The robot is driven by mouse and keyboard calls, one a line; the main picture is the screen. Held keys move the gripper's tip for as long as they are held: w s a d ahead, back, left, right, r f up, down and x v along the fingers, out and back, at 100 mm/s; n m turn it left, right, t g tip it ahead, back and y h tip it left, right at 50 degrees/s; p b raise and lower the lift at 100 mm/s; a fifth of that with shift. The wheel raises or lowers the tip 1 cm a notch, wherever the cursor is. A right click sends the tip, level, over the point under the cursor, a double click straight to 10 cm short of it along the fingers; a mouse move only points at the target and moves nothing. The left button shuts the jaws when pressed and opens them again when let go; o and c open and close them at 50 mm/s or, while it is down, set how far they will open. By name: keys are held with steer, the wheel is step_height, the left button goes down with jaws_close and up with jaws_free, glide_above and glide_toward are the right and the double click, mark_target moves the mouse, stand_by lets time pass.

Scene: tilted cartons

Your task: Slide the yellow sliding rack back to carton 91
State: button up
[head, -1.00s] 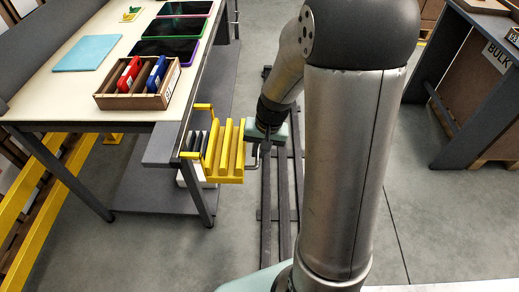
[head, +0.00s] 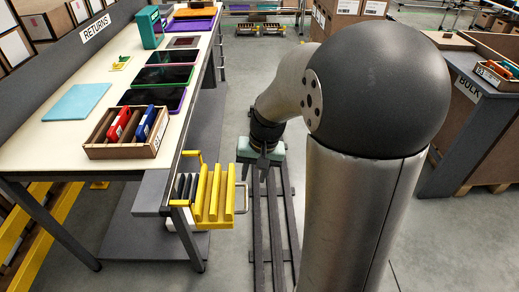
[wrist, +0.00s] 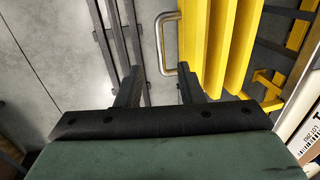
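The yellow sliding rack (head: 213,193) sticks out from the side of the table, with yellow bars and dark slats. Its metal handle (head: 244,197) is on its right side. In the wrist view the rack (wrist: 218,45) is at upper right and the handle (wrist: 163,45) lies ahead, between the fingers in the picture. My gripper (head: 264,163) is beyond the handle and a little right of it in the head view, apart from it. Its two fingers (wrist: 159,72) are open with nothing between them. I cannot read the number 91 on any carton.
The table (head: 50,147) holds a wooden divided box (head: 112,150) with red and blue items, a light blue mat (head: 76,102) and several dark trays. Dark floor rails (head: 277,225) run below my gripper. A bulk stand (head: 462,130) is at right.

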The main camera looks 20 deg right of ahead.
step_height(320, 180, up, 8)
steer(key=d+p, duration=0.1)
steer(key=shift+s+d+f, duration=0.15)
steer(key=shift+s+d, duration=0.1)
steer(key=shift+s, duration=0.05)
steer(key=shift+a, duration=0.1)
steer(key=s+a+r+n+h+p, duration=0.1)
steer(key=s+a+r+n+p, duration=0.1)
steer(key=s+p, duration=0.4)
steer(key=s+a+r+n+p, duration=0.2)
steer(key=s+a+r+p, duration=0.3)
steer(key=s, duration=0.4)
steer(key=shift+s+r+n+h+p, duration=0.3)
steer(key=shift+r+n+h+p, duration=0.1)
steer(key=shift+r+p, duration=0.3)
stand_by(0.6)
